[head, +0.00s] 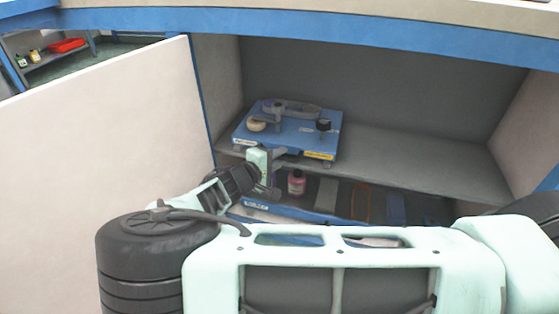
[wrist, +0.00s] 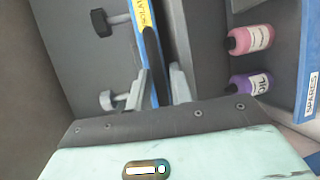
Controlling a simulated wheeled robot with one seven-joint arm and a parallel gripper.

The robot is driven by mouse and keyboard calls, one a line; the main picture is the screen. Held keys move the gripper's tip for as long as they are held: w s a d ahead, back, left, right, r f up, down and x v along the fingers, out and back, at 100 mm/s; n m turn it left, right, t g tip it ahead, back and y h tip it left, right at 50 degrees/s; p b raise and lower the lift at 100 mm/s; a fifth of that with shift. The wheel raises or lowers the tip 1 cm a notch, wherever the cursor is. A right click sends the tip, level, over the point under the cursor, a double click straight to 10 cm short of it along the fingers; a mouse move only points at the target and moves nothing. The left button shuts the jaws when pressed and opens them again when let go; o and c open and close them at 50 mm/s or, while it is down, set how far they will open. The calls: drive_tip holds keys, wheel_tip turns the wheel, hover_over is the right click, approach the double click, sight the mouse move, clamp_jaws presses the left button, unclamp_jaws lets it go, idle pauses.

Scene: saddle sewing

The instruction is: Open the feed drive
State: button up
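A blue plate-like unit (head: 290,133), which I take to be the feed drive, sits on the cabinet shelf. On top are a grey oblong arm, a beige knob (head: 257,124) and a black knob (head: 323,125). Yellow labels mark its front edge. My gripper (head: 277,161) is at its front left. In the wrist view, my gripper's grey fingers (wrist: 160,88) stand apart, one on each side of the unit's blue edge (wrist: 153,92) and a dark strip. Whether they touch it, I cannot tell. The black knob (wrist: 101,23) also shows there.
Below the shelf (head: 410,160) are a pink bottle (head: 296,183), a purple bottle (wrist: 250,85), an orange-red frame (head: 361,202) and a blue-edged bin (head: 258,206). A white door panel (head: 110,150) stands at left. The shelf right of the unit is clear.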

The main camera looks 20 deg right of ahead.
drive_tip(key=shift+w+d, duration=0.15)
drive_tip(key=shift+d, duration=0.05)
clamp_jaws()
